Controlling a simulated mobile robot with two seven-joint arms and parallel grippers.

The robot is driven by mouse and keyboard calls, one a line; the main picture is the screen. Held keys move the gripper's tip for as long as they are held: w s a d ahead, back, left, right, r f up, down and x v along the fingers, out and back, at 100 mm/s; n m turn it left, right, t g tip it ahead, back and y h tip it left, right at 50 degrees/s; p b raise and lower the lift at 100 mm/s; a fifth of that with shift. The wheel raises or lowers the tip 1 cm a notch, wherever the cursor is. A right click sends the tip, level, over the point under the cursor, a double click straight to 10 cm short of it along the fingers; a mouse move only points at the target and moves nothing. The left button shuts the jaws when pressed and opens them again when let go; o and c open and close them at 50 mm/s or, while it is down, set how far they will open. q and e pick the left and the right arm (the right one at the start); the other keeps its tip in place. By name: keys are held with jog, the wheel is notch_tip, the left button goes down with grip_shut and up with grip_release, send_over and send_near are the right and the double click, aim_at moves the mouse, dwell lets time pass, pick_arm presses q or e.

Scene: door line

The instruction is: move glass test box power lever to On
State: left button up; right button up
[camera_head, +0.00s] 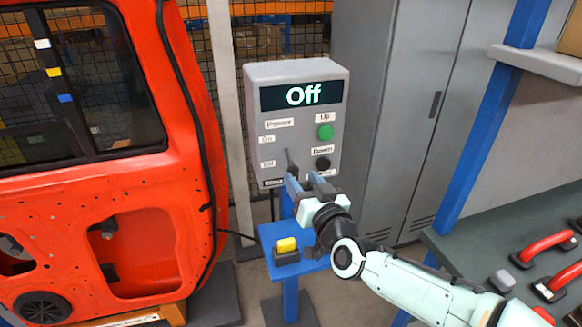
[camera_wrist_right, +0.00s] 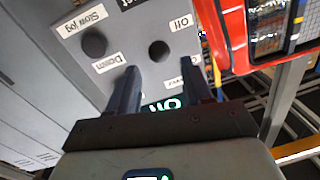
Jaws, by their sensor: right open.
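The grey glass test box (camera_head: 252,95) stands at centre in the head view, its display (camera_head: 303,95) reading "Off". The power lever (camera_head: 291,160), a thin dark bar, shows beside the On and Off labels, nearer Off; its lower part is partly hidden by my gripper. My right gripper (camera_head: 304,180) is open just in front of the panel's lower part. In the right wrist view my gripper (camera_wrist_right: 160,70) straddles the view of a dark round part (camera_wrist_right: 159,51) near the Off label; I cannot tell whether it touches anything. My left gripper is not in view.
Up (camera_head: 325,132) and Down (camera_head: 322,163) buttons sit right of the lever. A red car door (camera_head: 120,195) stands left. A small blue stand (camera_head: 313,264) holds a yellow button (camera_head: 287,244). A grey cabinet (camera_head: 400,110) and a workbench (camera_head: 480,260) with red-handled tools are right.

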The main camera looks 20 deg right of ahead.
aim_at(295, 171)
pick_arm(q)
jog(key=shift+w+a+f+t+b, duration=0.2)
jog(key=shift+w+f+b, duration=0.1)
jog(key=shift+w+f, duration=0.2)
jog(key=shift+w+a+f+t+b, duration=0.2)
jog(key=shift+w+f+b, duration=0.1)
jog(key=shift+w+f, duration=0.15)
pick_arm(e)
jog(key=w, duration=0.5)
jog(key=w+a, duration=0.1)
jog(key=w, duration=0.1)
jog(key=shift+w, duration=0.15)
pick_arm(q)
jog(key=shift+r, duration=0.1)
pick_arm(e)
grip_shut()
